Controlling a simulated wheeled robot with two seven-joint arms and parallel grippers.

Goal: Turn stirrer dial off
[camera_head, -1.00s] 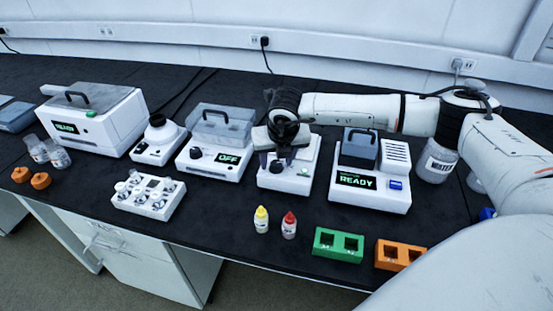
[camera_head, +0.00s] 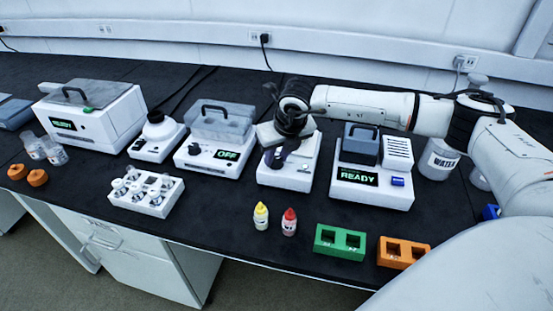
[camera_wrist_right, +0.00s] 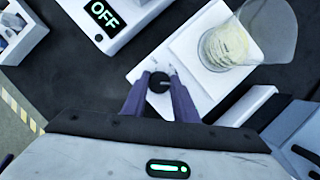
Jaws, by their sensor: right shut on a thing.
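The stirrer (camera_head: 286,178) is a white box in the middle of the bench in the head view. It also fills the upper middle of the right wrist view (camera_wrist_right: 207,88), with a glass beaker (camera_wrist_right: 232,45) of pale contents on its top plate. Its round black dial (camera_wrist_right: 159,82) is on the front face. My right gripper (camera_wrist_right: 160,78) has its two purple fingers on either side of the dial and is shut on it. My left gripper is not in view.
Left of the stirrer stands a lidded device (camera_head: 214,160) showing OFF. Right of it is a device (camera_head: 371,195) showing READY. In front stand yellow (camera_head: 261,216) and red-capped (camera_head: 289,222) bottles, with green (camera_head: 339,243) and orange (camera_head: 400,254) blocks to their right.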

